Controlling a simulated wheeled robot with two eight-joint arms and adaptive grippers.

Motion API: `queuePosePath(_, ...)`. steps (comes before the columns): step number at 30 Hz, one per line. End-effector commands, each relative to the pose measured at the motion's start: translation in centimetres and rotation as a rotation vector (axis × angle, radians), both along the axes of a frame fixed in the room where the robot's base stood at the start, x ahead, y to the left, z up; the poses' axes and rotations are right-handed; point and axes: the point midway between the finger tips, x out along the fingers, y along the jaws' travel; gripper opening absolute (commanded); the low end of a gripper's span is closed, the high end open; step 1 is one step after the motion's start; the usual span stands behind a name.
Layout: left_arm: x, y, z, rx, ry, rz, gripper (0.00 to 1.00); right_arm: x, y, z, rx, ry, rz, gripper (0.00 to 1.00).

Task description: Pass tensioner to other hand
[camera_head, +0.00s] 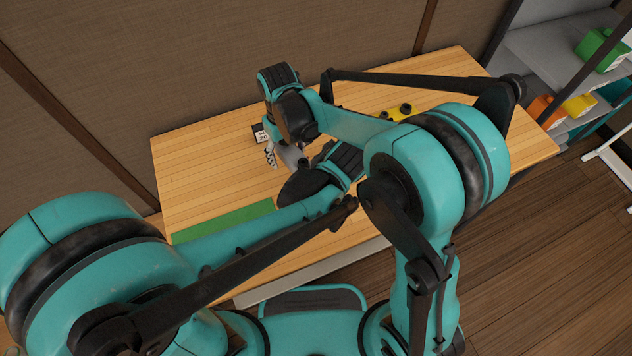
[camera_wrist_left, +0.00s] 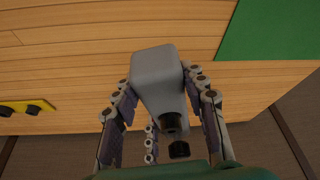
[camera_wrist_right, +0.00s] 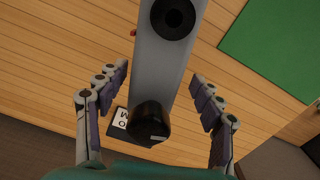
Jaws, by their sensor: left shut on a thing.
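The tensioner is a grey elongated body with black round knobs. It shows in the head view (camera_head: 289,156), the left wrist view (camera_wrist_left: 158,75) and the right wrist view (camera_wrist_right: 162,70). My left gripper (camera_wrist_left: 158,82) is shut on it, fingers against both sides; in the head view this gripper is mostly hidden by the arms. My right gripper (camera_wrist_right: 160,75) is open, with its fingers on either side of the tensioner and gaps showing on both sides. In the head view the right gripper (camera_head: 271,155) is beside the tensioner above the table.
The wooden table (camera_head: 190,180) carries a green mat (camera_head: 225,221), a small dark block with a white label (camera_head: 262,136) and a yellow part with black knobs (camera_head: 400,112). A shelf (camera_head: 545,45) with coloured bins stands at right. My two arms cross closely over the table.

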Motion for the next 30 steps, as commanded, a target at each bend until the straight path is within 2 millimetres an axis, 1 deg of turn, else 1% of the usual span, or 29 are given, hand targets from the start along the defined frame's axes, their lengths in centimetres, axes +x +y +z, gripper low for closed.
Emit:
queuePosePath(6, 0.0, 0.0, 0.0, 0.001, 0.000, 0.000, 0.03, 0.0, 0.0, 0.1, 0.000, -0.001, 0.000, 0.67)
queuePosePath(8, 0.0, 0.0, 0.0, 0.001, 0.000, 0.000, 0.03, 0.0, -0.1, 0.4, 0.000, -0.001, 0.000, 0.67)
queuePosePath(10, 0.0, 0.0, 0.0, 0.001, 0.000, 0.000, 0.03, 0.1, 0.0, 1.1, 0.000, -0.001, 0.000, 0.67)
queuePosePath(14, 0.0, 0.0, 0.0, 0.001, 0.000, 0.000, 0.03, 0.0, -0.1, 3.5, 0.000, -0.001, 0.000, 0.67)
queuePosePath(18, 0.0, 0.0, 0.0, 0.001, 0.000, 0.000, 0.03, 0.0, 0.0, 6.7, -0.001, -0.001, 0.000, 0.67)
queuePosePath(21, 0.0, 0.0, 0.0, 0.001, 0.000, 0.000, 0.03, 0.0, 0.0, 8.7, -0.001, -0.001, 0.000, 0.67)
queuePosePath(25, 0.0, 0.0, 0.0, 0.001, 0.000, 0.000, 0.03, 0.1, 0.0, 10.7, 0.000, 0.000, 0.000, 0.67)
queuePosePath(28, 0.0, 0.0, 0.0, 0.001, 0.000, 0.000, 0.03, 0.1, -0.1, 11.6, 0.000, 0.000, 0.000, 0.67)
queuePosePath(30, 0.0, 0.0, 0.0, 0.001, 0.000, 0.000, 0.03, 0.0, -0.5, 12.1, 0.004, 0.006, -0.005, 0.67)
